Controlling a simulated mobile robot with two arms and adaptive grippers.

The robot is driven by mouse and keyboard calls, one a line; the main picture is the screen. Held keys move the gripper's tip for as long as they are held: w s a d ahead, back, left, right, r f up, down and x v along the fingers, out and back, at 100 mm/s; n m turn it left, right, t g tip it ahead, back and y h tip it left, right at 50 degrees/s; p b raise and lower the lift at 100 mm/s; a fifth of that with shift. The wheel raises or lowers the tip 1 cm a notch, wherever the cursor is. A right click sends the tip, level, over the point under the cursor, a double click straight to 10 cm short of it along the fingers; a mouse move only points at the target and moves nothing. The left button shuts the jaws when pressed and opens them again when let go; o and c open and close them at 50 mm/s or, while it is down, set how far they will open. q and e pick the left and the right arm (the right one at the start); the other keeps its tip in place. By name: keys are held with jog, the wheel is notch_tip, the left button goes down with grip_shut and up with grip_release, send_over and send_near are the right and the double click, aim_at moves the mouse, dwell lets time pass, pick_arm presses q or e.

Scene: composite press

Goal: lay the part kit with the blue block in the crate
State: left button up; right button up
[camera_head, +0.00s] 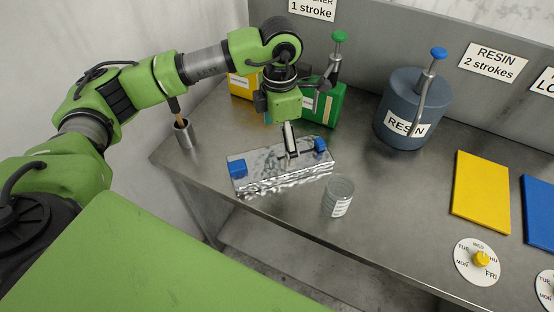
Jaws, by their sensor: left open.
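A flat, shiny, crinkled silver kit (265,181) lies near the front edge of the steel table. A blue block (237,168) sits at its left end and another blue block (320,145) at its far right corner. My left gripper (291,152) is over the right half of the kit, pointing down, with its fingertips low at the kit's upper side. It is open; I cannot tell if the fingers touch the kit. No crate shows in this view. My right gripper is not in view.
Behind are a green container (325,105) with a pump and a dark resin pot (408,110). A metal cup (184,133) stands at the left table corner. A yellow board (481,192) lies at right.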

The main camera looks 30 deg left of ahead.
aim_at(277, 159)
pick_arm(q)
jog(key=shift+f, duration=0.8)
jog(key=f, duration=0.1)
jog(key=f+p, duration=0.1)
jog(key=f, duration=0.1)
jog(key=f+p, duration=0.1)
jog(key=f, duration=0.1)
jog(key=shift+a, duration=0.3)
jog(key=shift+f, duration=0.15)
jog(key=c, duration=1.4)
jog(key=shift+c, duration=0.8)
